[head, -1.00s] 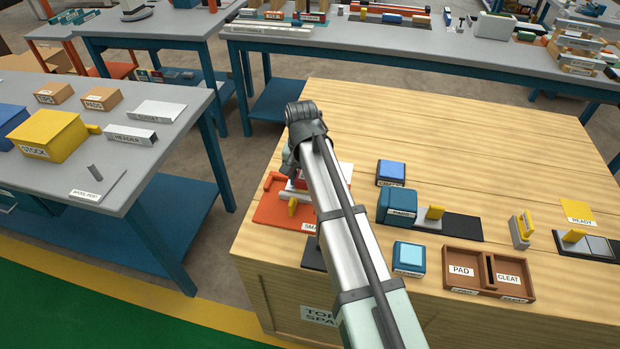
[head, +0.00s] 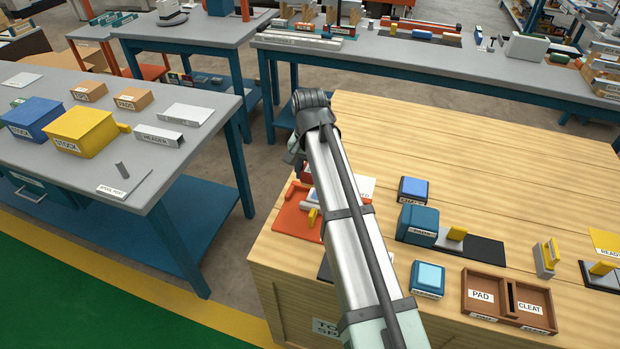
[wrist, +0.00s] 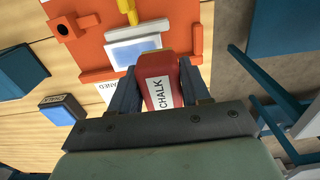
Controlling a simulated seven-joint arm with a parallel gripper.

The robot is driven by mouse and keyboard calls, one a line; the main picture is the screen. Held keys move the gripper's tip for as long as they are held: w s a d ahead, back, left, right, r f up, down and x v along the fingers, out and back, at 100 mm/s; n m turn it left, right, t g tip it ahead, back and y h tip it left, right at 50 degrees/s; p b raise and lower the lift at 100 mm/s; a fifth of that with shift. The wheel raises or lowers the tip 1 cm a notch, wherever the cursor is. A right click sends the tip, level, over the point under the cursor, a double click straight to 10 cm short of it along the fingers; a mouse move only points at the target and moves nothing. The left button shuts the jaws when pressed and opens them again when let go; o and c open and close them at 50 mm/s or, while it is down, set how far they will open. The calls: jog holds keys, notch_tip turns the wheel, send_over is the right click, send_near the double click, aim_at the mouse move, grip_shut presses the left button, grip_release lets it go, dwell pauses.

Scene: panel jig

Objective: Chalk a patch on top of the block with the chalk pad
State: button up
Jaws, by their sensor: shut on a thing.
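My gripper (wrist: 158,75) is shut on the red chalk pad (wrist: 165,68), which carries a white CHALK label, in the wrist view. The orange jig (wrist: 95,50) lies beyond the fingertips. In it sits a pale block (wrist: 135,53) with a light bluish top, beside the left finger and the pad. I cannot tell whether pad and block touch. A yellow clamp piece (wrist: 128,10) stands behind the block.
A blue-topped pad (wrist: 62,108) and a dark blue box (wrist: 18,72) lie left of the jig in the wrist view. In the head view a brown two-part tray (head: 508,303) stands front right. The wooden bench (head: 480,150) is clear at the back.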

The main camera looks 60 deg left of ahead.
jog(key=shift+r, duration=1.4)
jog(key=w+d+f+m, duration=0.1)
jog(key=w+d+m, duration=0.2)
jog(key=w+d, duration=1.5)
jog(key=w+d+f+m, duration=0.2)
jog(key=w+d, duration=1.3)
jog(key=w, duration=0.7)
jog(key=w+d+m, duration=0.1)
jog(key=w+d, duration=0.2)
jog(key=d, duration=0.6)
jog(key=w+d+m, duration=0.1)
jog(key=w+d, duration=0.2)
jog(key=d, duration=0.6)
jog(key=s+d+f+m, duration=0.1)
jog(key=s+d+f, duration=0.1)
jog(key=d, duration=1)
jog(key=s+d+f+m, duration=0.1)
jog(key=d+f, duration=0.1)
jog(key=d, duration=1)
jog(key=shift+s, duration=0.4)
